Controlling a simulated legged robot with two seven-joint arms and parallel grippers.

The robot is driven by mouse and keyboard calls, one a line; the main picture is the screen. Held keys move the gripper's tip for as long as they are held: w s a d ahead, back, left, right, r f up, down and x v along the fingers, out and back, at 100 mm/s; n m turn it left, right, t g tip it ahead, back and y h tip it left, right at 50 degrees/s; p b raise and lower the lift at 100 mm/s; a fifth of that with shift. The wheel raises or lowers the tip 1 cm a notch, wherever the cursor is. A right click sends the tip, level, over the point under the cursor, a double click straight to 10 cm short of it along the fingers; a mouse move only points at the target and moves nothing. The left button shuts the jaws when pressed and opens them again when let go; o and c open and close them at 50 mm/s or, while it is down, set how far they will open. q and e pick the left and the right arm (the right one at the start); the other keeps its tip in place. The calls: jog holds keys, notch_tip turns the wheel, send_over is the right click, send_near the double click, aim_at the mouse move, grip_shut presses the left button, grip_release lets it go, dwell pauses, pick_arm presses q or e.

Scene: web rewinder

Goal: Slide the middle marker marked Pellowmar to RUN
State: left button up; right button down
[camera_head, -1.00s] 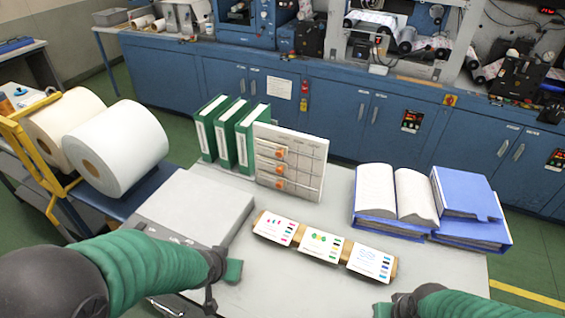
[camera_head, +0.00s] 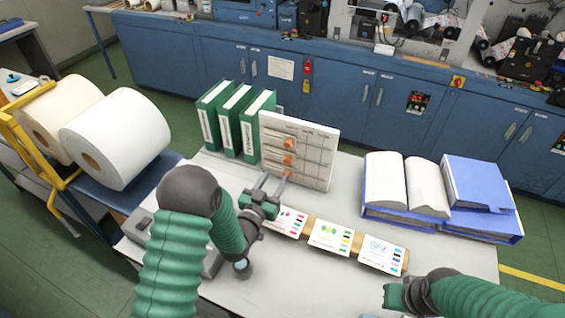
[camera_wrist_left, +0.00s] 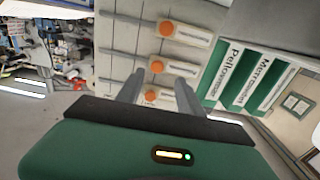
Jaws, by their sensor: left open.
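The pale board (camera_head: 318,155) stands upright on the table with three orange-knobbed markers in its left column. The middle marker (camera_head: 287,159) sits between the upper one (camera_head: 288,143) and the lower one (camera_head: 286,175). In the left wrist view the middle marker (camera_wrist_left: 157,66) is just beyond the fingertips; its label is too small to read. My left gripper (camera_head: 275,182) is open and empty, in front of the board near the lower marker. Its fingers (camera_wrist_left: 158,90) point at the marker column. My right gripper (camera_head: 393,294) is at the lower right, its fingers unclear.
Green binders (camera_head: 238,120) stand left of the board; one spine reads Pellowmar (camera_wrist_left: 230,75). A wooden holder with printed cards (camera_head: 331,238) lies in front. An open book (camera_head: 400,185) and blue binders (camera_head: 478,185) lie on the right. White rolls (camera_head: 115,145) are at the left.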

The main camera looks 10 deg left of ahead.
aim_at(286, 161)
pick_arm(q)
jog(key=w, duration=0.2)
jog(key=w+d, duration=0.1)
jog(key=w, duration=0.1)
jog(key=w+d, duration=0.1)
jog(key=w, duration=0.1)
jog(key=shift+p, duration=0.35)
jog(key=shift+a, duration=0.55)
jog(key=shift+c, duration=0.7)
jog(key=shift+d+r, duration=0.1)
jog(key=shift+c, duration=1.3)
jog(key=shift+s+d+r, duration=0.1)
jog(key=shift+d, duration=0.45)
grip_shut()
jog(key=shift+a, duration=0.4)
pick_arm(e)
jog(key=shift+s+d+r, duration=0.2)
jog(key=shift+d+r, duration=0.15)
jog(key=shift+r, duration=0.1)
pick_arm(q)
jog(key=shift+d+r, duration=0.1)
pick_arm(e)
jog(key=shift+d, duration=0.15)
